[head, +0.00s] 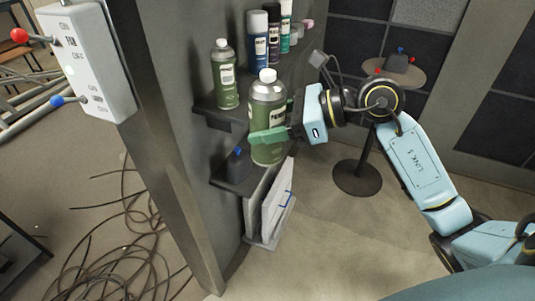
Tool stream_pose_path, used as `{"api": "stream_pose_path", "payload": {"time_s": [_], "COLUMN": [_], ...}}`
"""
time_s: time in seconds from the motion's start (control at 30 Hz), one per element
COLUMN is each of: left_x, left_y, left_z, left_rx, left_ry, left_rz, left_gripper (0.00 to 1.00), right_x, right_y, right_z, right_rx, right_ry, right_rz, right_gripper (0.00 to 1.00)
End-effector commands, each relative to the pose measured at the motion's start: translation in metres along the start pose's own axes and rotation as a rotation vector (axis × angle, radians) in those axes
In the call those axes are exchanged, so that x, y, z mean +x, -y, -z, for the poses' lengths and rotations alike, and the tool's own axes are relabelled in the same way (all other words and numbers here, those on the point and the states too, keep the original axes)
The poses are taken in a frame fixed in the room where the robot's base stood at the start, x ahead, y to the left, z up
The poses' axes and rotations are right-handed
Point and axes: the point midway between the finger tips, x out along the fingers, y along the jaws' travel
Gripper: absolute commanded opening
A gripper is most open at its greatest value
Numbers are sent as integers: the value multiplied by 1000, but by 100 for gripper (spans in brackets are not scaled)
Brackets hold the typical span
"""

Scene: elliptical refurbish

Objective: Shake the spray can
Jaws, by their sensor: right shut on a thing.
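A green spray can (266,106) with a silver top and white cap stands nearly upright in the head view, in front of the shelf unit. My right gripper (270,135) comes in from the right and is shut on this can. One green finger lies across the front of the can; the other finger is hidden behind it. Whether the can's base touches a shelf is hard to tell. A similar green can (225,76) stands on the shelf to the left. My left gripper is not in view.
Several other cans, including a blue one (257,42), stand on the shelf (206,112) behind. A dark bottle (238,165) sits on the lower shelf. A switch box (86,62) is at the left. A small round table (404,74) stands behind my right arm. Cables lie on the floor.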

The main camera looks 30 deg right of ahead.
Motion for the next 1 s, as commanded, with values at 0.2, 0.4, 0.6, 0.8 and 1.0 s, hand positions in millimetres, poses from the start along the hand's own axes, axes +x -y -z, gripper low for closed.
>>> {"api": "stream_pose_path", "payload": {"time_s": [0.2, 0.4, 0.6, 0.8, 1.0], "left_x": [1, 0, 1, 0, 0], "left_y": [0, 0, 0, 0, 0], "left_z": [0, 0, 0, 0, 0], "left_rx": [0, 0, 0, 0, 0], "left_ry": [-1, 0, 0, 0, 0], "left_rz": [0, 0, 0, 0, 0], "left_gripper": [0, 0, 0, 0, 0], "right_x": [23, 14, 29, 29, 29], "right_y": [0, -4, -2, -2, -2], "right_z": [55, 31, 70, 70, 70], "right_rx": [-1, 32, 10, 12, 12], "right_ry": [0, -8, -3, -4, -4], "right_rz": [-1, -13, -4, -5, -5], "right_gripper": [0, 0, 0, 0, 0]}}
